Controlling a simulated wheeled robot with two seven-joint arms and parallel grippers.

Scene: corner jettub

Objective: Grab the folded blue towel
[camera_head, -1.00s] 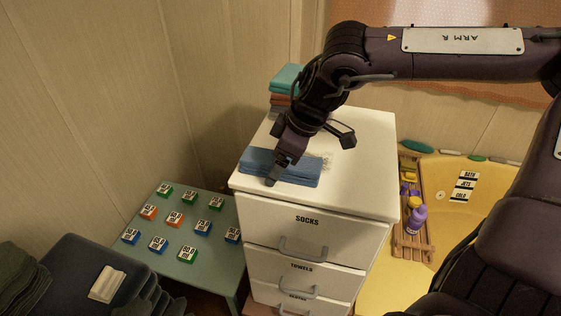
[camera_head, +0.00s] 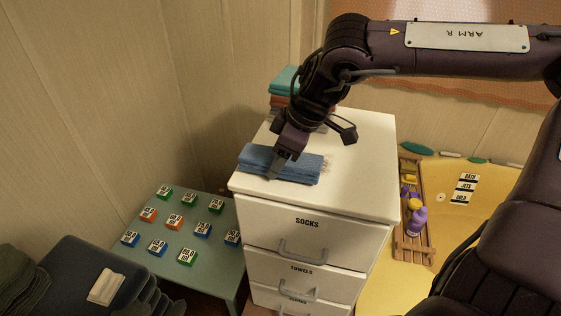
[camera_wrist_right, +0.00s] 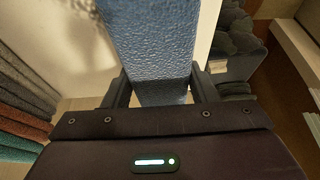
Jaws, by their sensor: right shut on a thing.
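The folded blue towel (camera_head: 305,169) lies near the front left of the white cabinet's top in the head view. My right gripper (camera_head: 277,170) reaches down onto its left part and is shut on it. In the right wrist view the blue towel (camera_wrist_right: 150,50) runs up between the two dark fingers (camera_wrist_right: 158,90), which touch it on both sides. I cannot tell whether the towel is lifted off the cabinet. My left gripper does not show.
The white drawer cabinet (camera_head: 365,160) has labelled drawers. A stack of folded towels (camera_head: 283,83) stands behind my right arm. A green table (camera_head: 215,262) with several coloured labelled blocks is at the left. A wooden tray (camera_head: 412,248) with bottles lies over the yellow tub (camera_head: 460,215).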

